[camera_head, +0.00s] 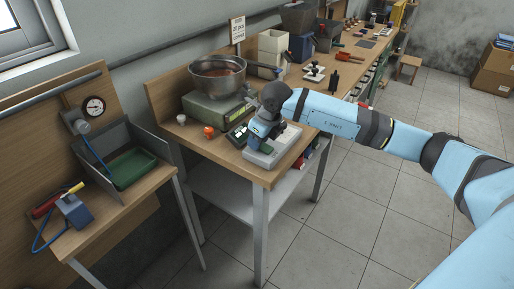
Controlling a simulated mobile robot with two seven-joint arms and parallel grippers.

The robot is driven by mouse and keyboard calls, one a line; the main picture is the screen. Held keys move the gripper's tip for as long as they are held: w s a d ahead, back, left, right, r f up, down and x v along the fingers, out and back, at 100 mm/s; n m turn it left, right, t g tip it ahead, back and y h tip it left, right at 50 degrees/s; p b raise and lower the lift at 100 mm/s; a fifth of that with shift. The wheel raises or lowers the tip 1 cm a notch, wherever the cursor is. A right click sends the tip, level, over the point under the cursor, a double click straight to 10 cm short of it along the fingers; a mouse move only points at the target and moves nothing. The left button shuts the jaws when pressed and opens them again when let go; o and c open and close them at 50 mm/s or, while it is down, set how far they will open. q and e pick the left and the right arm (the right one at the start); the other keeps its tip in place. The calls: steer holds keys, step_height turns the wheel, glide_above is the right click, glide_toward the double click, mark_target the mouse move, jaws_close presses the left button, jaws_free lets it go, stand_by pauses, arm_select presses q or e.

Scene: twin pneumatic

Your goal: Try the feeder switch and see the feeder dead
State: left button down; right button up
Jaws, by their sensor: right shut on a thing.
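A round metal bowl (218,72) with orange-brown parts inside sits on a green base (212,108) on the wooden bench; it looks like the feeder. A small dark green box (238,134) stands in front of it. A light grey box (266,158) is at the bench's front corner. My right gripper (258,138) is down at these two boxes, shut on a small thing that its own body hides. I cannot make out the feeder switch or its position. My left gripper is out of view.
An orange-capped piece (208,132) and a small white cup (181,119) stand left of the gripper. Bins (272,48) stand behind.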

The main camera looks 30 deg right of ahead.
steer(key=shift+s+r+t, duration=0.1)
steer(key=shift+r+t, duration=0.05)
steer(key=shift+t, duration=0.15)
steer(key=o, duration=0.9)
steer(key=shift+o, duration=0.2)
steer(key=v, duration=1.3)
steer(key=shift+s+d+r, duration=0.2)
steer(key=shift+d+r, duration=0.1)
steer(key=shift+r, duration=0.05)
steer(key=shift+f, duration=0.1)
